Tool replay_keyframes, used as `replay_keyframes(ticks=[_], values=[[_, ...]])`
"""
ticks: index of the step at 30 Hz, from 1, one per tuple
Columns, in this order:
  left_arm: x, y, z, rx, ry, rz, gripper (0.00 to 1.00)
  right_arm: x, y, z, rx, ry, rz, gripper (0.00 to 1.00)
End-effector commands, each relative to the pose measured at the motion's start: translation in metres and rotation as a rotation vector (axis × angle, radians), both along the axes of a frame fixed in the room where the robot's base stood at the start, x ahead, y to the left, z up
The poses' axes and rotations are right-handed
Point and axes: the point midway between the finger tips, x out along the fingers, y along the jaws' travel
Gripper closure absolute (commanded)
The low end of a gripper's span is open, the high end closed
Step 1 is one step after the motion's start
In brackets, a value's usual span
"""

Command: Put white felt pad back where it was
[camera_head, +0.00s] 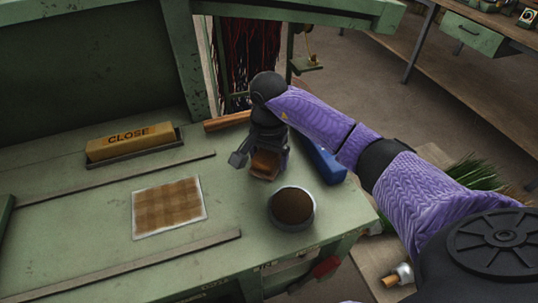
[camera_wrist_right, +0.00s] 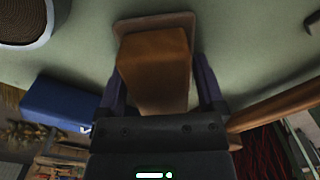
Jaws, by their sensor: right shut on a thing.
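No plain white pad shows in either view. A flat square with a brown checked face and a pale border (camera_head: 168,207) lies on the green bench top, left of my right gripper. My right gripper (camera_head: 264,160) is shut on a brown block (camera_wrist_right: 153,62), low over the bench between the square and the blue box. The block has a wider, paler brown base at its far end in the right wrist view; I cannot tell if it touches the bench. My left gripper is not in view.
A blue box (camera_head: 325,163) and a wooden rod (camera_head: 227,121) lie nearby. A yellow CLOSE bar (camera_head: 131,141) sits behind the square. A raised strip (camera_head: 130,272) runs along the front.

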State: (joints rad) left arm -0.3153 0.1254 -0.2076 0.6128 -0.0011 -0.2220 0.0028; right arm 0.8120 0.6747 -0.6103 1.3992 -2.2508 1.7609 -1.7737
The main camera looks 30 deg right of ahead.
Motion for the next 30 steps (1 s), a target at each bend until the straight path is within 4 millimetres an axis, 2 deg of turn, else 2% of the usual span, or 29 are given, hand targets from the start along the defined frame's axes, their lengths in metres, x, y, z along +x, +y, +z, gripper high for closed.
replay_keyframes(ticks=[4, 5, 6, 14, 17, 24, 27, 30], values=[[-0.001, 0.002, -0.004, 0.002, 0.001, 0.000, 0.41, 0.000, 0.000, -0.004, -0.001, -0.001, 0.000, 0.60], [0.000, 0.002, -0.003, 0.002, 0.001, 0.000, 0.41, 0.000, 0.000, -0.003, -0.001, -0.001, 0.000, 0.06], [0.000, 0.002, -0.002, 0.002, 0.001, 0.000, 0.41, 0.000, 0.000, -0.002, -0.001, -0.001, 0.000, 0.00], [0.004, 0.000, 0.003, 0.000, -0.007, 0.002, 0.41, 0.000, 0.000, 0.003, 0.001, -0.001, 0.000, 0.00], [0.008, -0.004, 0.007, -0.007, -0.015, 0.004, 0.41, 0.001, -0.001, 0.023, -0.002, -0.005, -0.002, 0.00], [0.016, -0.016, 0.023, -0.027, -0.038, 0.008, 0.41, 0.001, -0.001, 0.092, -0.001, -0.006, -0.002, 0.00], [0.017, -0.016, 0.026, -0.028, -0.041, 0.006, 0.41, 0.000, 0.000, 0.110, -0.001, -0.003, 0.000, 0.00], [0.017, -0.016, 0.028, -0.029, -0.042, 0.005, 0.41, 0.000, 0.000, 0.119, -0.001, -0.001, -0.001, 0.00]])
